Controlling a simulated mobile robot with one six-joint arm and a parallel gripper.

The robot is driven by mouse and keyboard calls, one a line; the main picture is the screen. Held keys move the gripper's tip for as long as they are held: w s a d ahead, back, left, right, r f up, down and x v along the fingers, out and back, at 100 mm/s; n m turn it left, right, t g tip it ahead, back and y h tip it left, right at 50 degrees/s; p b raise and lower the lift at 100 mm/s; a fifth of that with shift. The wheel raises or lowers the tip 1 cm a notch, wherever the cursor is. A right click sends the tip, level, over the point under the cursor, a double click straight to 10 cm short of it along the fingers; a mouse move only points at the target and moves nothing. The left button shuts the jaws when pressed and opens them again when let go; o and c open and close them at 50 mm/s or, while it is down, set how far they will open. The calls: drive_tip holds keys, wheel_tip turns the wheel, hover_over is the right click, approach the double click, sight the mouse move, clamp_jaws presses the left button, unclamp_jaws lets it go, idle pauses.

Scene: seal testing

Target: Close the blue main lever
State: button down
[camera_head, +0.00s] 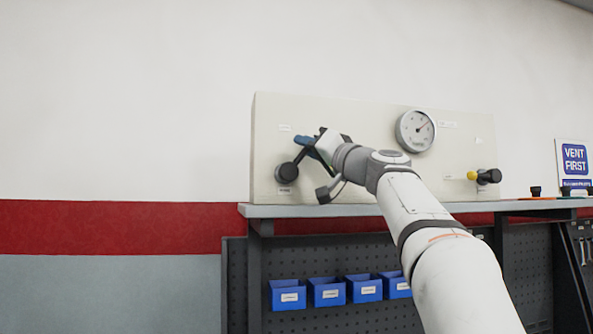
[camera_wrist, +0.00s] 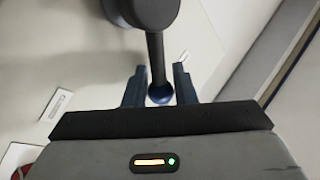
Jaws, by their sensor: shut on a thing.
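The main lever has a round dark hub (camera_head: 286,173) low on the left of the pale panel. A dark rod runs up and right from it to my gripper (camera_head: 307,146). In the wrist view, the lever's rod (camera_wrist: 156,55) ends in a blue ball (camera_wrist: 160,94). My gripper's fingers (camera_wrist: 160,84) stand on either side of the rod end and ball and are shut on the lever. In the head view, my gripper partly hides the lever end, and the ball cannot be told apart clearly from the bluish fingers.
The pale panel (camera_head: 345,112) stands on a grey bench (camera_head: 300,211). It carries a round gauge (camera_head: 416,131) and a yellow-and-black valve (camera_head: 484,176) to the right. Blue bins (camera_head: 327,292) hang below. A "VENT FIRST" sign (camera_head: 574,158) stands at far right.

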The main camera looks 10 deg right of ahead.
drive_tip(key=f+m+t+h+b, duration=0.1)
drive_tip(key=m+b, duration=0.1)
drive_tip(key=d+f+m+t+h+b, duration=0.1)
drive_tip(key=m+b, duration=0.1)
drive_tip(key=f+m+t+b, duration=0.1)
drive_tip(key=m+b, duration=0.1)
drive_tip(key=b, duration=0.1)
drive_tip(key=shift+w+d+m+h, duration=0.1)
drive_tip(key=shift+d+m+h, duration=0.25)
drive_tip(key=shift+m+h, duration=0.05)
drive_tip(key=m+h+b, duration=0.1)
drive_tip(key=m, duration=0.1)
drive_tip(key=f+m+t+h+b, duration=0.1)
drive_tip(key=m+t+h+b, duration=0.1)
drive_tip(key=m+h, duration=0.1)
drive_tip(key=shift+d+f+m, duration=0.3)
drive_tip(key=shift+d+f, duration=0.05)
drive_tip(key=shift+d+f+m+t+h+b, duration=0.1)
drive_tip(key=shift+f+m+t+h+b, duration=0.15)
drive_tip(key=shift+m+h+b, duration=0.6)
drive_tip(key=shift+f+m+t+h+b, duration=0.2)
drive_tip(key=shift+m+h, duration=0.35)
drive_tip(key=shift+m, duration=0.6)
drive_tip(key=shift+w+f+m+h, duration=0.1)
drive_tip(key=shift+f+m+h, duration=0.05)
drive_tip(key=shift+m+h, duration=0.2)
drive_tip(key=c, duration=1.6)
unclamp_jaws()
drive_tip(key=shift+o, duration=0.3)
